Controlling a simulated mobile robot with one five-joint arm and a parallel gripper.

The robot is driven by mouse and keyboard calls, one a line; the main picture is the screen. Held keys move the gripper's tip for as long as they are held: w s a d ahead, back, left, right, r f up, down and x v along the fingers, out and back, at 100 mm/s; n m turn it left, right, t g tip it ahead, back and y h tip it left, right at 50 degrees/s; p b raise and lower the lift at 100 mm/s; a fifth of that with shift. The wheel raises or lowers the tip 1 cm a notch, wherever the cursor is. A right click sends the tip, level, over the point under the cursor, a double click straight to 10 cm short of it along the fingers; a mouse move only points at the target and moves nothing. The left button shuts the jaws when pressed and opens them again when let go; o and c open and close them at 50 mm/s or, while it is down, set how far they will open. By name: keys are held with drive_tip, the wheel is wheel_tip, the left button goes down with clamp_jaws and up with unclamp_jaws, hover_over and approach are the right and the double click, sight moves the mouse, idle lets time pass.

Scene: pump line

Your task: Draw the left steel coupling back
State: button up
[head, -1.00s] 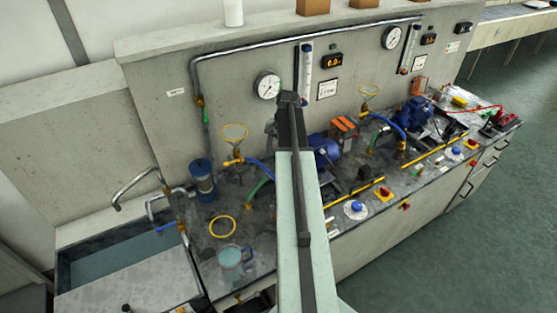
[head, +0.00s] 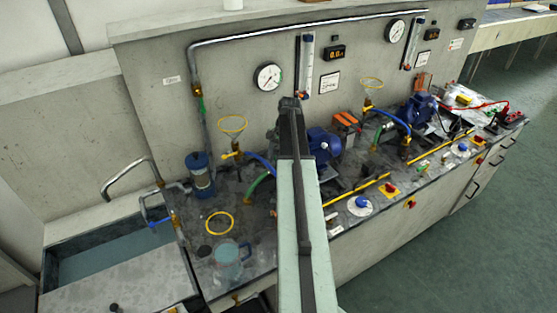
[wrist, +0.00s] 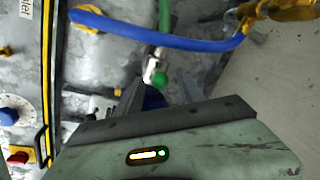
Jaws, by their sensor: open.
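In the wrist view a steel coupling (wrist: 151,71) sits at the end of a green hose (wrist: 165,20), with a green round knob (wrist: 160,81) beside it. A blue hose (wrist: 170,40) crosses over the green hose. My gripper (wrist: 158,88) is open and empty, its two grey fingers pointing toward the coupling, which shows just past and between the tips. I cannot tell the distance in depth. In the head view the left green hose (head: 258,186) and left blue hose (head: 262,164) show, but my arm hides the coupling and my gripper.
A blue pump motor (head: 324,145) stands right of my arm. A yellow ring (head: 219,223), a clear jug (head: 229,262) and a yellow handwheel (head: 233,124) are on the left. A yellow rail (head: 358,188) runs near the front edge. The floor (head: 450,250) in front is clear.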

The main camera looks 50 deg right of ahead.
drive_tip(key=shift+c, duration=0.4)
clamp_jaws()
idle(0.9)
